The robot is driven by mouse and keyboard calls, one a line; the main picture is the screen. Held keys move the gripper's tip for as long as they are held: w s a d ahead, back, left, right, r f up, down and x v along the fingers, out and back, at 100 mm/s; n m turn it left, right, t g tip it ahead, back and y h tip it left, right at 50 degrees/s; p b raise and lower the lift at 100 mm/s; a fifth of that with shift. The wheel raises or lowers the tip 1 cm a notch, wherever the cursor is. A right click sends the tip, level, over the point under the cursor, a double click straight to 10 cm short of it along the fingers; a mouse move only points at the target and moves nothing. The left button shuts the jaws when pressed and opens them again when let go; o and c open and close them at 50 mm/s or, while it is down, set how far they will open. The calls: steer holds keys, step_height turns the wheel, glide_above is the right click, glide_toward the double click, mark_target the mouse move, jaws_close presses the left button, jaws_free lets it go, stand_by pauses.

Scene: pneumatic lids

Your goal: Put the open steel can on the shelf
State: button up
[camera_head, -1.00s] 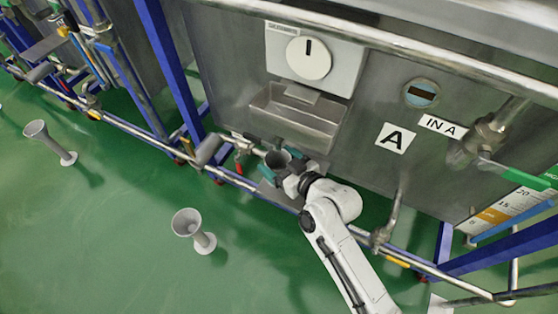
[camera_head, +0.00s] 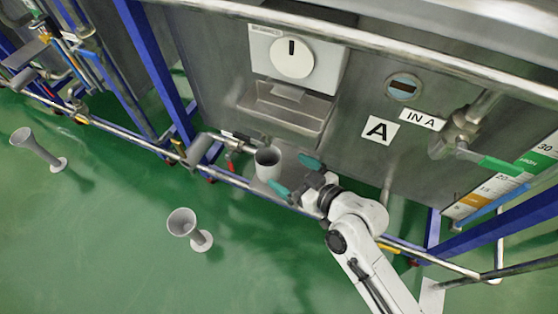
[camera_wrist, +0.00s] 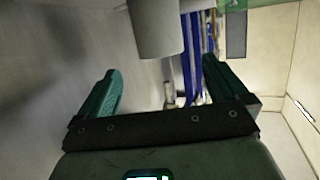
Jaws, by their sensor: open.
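The open steel can (camera_head: 268,163) is grey and upright, with its open mouth facing up. It appears to stand on a small grey shelf plate (camera_head: 259,186) at the front of the steel machine, below the metal tray. My gripper (camera_head: 297,176) is open and empty, just right of the can and apart from it. In the wrist view the can (camera_wrist: 155,28) shows at the top, beyond the two spread green fingertips (camera_wrist: 165,88). The contact under the can is hard to make out.
The machine wall carries a dial (camera_head: 292,57) and the metal tray (camera_head: 287,107) above the can. A pipe with a red-handled valve (camera_head: 228,160) lies left of it. Two grey flared stands (camera_head: 185,224) (camera_head: 35,147) are on the open green floor.

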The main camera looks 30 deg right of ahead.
steer(key=shift+v, duration=1.5)
steer(key=s+d+f+m+g+h, duration=0.1)
steer(key=s+d+f+g+h, duration=0.1)
steer(key=s+g, duration=0.4)
steer(key=s+d+f+m+g+h, duration=0.1)
steer(key=s+d+f+m+g, duration=0.1)
steer(key=s+g, duration=0.5)
steer(key=s+d+f, duration=0.1)
steer(key=s, duration=0.4)
steer(key=shift+s+h, duration=0.25)
steer(key=shift+h, duration=0.15)
